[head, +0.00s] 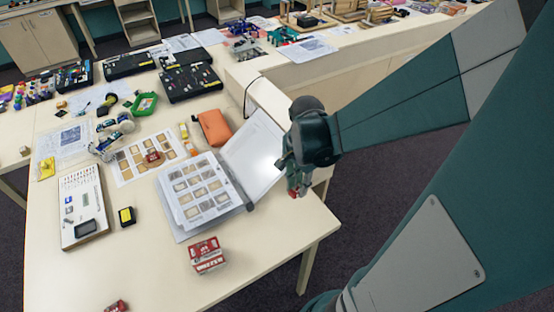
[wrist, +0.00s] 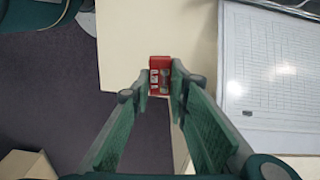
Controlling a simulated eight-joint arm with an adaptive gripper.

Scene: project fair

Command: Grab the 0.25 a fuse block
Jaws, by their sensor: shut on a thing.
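A small red block (wrist: 159,63) with pale markings and a grey part on its face is between my fingertips in the wrist view. My gripper (wrist: 160,83) is shut on it, with one green finger on each side. In the head view my gripper (head: 297,188) is at the right edge of the table, and a bit of red (head: 293,194) shows at its tips. The lettering on the block is too small to read. Other red blocks are on the table: a red and white one (head: 207,255) near the front, and one (head: 117,306) cut off at the bottom edge.
An open binder (head: 190,190) with sample cards lies left of my gripper, with an orange pouch (head: 214,127) behind it. Another small red item (head: 153,157) sits on a printed sheet. A white board (head: 80,205) and a yellow-black block (head: 126,216) are farther left.

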